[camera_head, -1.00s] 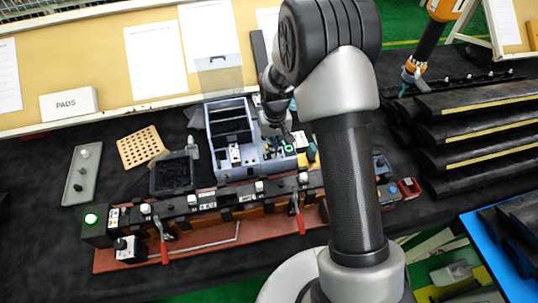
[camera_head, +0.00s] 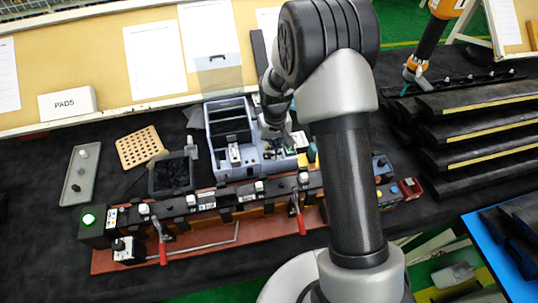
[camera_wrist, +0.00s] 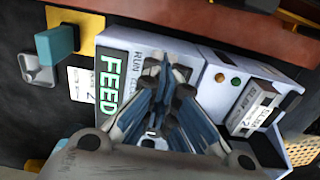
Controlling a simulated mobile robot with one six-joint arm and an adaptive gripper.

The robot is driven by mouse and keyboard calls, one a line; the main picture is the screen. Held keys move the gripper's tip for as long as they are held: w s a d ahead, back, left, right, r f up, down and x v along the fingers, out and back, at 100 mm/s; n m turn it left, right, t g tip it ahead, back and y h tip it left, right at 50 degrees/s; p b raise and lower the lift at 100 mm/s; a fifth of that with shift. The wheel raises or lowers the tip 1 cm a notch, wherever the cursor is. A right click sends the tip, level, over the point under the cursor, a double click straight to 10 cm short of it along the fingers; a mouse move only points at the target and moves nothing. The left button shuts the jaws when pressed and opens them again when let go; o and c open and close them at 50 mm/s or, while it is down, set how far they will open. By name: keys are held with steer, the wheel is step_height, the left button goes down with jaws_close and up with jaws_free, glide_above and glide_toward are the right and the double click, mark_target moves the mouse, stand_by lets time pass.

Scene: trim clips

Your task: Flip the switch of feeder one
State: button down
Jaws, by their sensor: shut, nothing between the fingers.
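In the head view the blue-grey feeder unit (camera_head: 221,172) stands behind the long red fixture. My gripper (camera_head: 279,146) is over its right end, partly hidden by my arm. In the wrist view a pale grey box (camera_wrist: 120,42) carries a green "FEED" panel (camera_wrist: 109,82) and the word "RUN". My gripper (camera_wrist: 165,72) is shut and empty, its fingertips in front of this box's face. Whether they touch it cannot be told. The switch is not clearly seen; the fingers cover that part. Which feeder number this box has is not readable.
A teal-and-yellow block (camera_wrist: 58,42) is at upper left. The red fixture (camera_head: 180,255) with red-handled clamps lies in front of the feeder.

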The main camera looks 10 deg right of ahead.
steer(key=shift+r, duration=0.1)
steer(key=shift+r+p, duration=2.25)
steer(key=shift+r, duration=1.15)
steer(key=s+r+t+b, duration=0.1)
steer(key=s+r+b, duration=0.2)
steer(key=s+r, duration=0.3)
steer(key=s+r+t+b, duration=0.15)
steer(key=s+r, duration=0.25)
steer(key=r, duration=0.5)
steer(key=s+t+b, duration=0.2)
steer(key=s+b, duration=0.4)
steer(key=s, duration=1.2)
steer(key=shift+r, duration=0.4)
